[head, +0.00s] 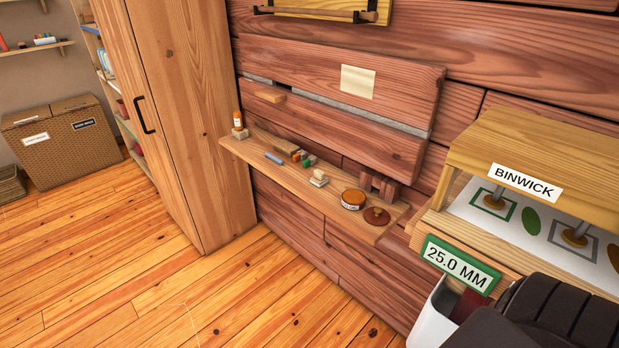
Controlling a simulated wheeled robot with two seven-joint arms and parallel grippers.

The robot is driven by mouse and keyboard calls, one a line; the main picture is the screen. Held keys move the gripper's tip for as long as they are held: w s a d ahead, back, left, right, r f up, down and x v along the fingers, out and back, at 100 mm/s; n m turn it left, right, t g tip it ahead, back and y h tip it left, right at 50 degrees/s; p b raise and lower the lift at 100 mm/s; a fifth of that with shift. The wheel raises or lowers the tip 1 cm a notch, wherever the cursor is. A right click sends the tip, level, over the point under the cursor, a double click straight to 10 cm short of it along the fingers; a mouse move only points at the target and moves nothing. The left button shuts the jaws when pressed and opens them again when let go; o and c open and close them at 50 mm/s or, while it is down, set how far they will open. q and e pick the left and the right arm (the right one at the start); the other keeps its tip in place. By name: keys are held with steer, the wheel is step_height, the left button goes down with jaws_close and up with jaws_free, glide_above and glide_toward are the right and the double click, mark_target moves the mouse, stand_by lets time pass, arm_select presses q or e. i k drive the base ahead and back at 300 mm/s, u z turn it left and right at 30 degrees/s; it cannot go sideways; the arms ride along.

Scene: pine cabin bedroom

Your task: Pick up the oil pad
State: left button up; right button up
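The narrow wall shelf (240,151) carries several small things, and I cannot tell for certain which is the oil pad. A round brown disc with a small knob (376,216) lies near its right end. A cream-coloured block (319,178) sits further left. A small bottle with an orange label (238,120) stands at the left end. Neither gripper's fingers show.
A wooden bench unit with a BINWICK sign (525,182) and a green-framed 25.0 MM sign (460,266) stands at right. A white container (433,312) is below it. A tall wooden cabinet (180,120) borders the shelf's left. The plank floor (150,270) in front is clear.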

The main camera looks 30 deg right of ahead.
mark_target(319, 179)
steer(key=i, duration=1.15)
steer(key=z, duration=2.65)
